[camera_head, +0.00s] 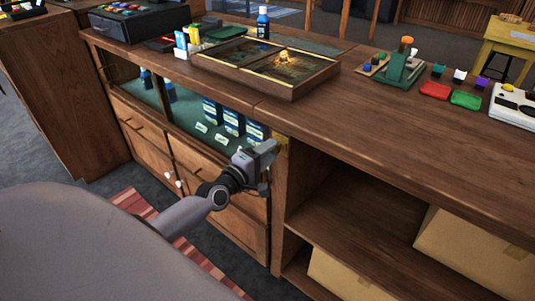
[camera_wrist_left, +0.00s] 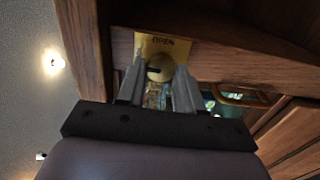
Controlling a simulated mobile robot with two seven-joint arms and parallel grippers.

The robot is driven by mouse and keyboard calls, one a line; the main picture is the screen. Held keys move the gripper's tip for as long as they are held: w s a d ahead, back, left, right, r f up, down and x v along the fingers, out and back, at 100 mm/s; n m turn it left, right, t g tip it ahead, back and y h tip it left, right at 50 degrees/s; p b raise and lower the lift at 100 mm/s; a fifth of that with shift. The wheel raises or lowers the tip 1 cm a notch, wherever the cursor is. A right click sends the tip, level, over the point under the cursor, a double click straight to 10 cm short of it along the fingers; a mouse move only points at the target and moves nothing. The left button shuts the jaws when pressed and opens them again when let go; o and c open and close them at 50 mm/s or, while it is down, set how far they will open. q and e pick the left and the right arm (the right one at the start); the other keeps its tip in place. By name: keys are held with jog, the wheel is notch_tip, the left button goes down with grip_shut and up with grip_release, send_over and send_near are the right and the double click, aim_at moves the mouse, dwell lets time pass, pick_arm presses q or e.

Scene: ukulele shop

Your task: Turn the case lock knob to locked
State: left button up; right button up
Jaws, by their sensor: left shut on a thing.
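The case lock is a brass plate (camera_wrist_left: 148,46) marked OPEN, on the wooden front of the counter. In the head view the plate (camera_head: 283,144) shows just past my gripper, at the top of the post beside the glass case. The round brass knob (camera_wrist_left: 159,66) has a dark mark lying nearly level, below the word OPEN. My left gripper (camera_head: 265,160) is at the plate. In the left wrist view its fingers (camera_wrist_left: 158,82) are shut on the knob, one on each side. The knob is hidden in the head view. My right gripper is in neither view.
The glass case (camera_head: 198,118) left of the lock holds several blue boxes. An open shelf (camera_head: 355,215) with cardboard boxes is on the right. A wooden display tray (camera_head: 265,66) and a green stand (camera_head: 399,70) are on the countertop above.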

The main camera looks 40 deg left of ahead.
pick_arm(q)
jog(key=shift+n, duration=0.3)
jog(key=o, duration=1)
jog(key=shift+s, duration=0.1)
jog(key=s, duration=0.7)
jog(key=shift+a, duration=0.3)
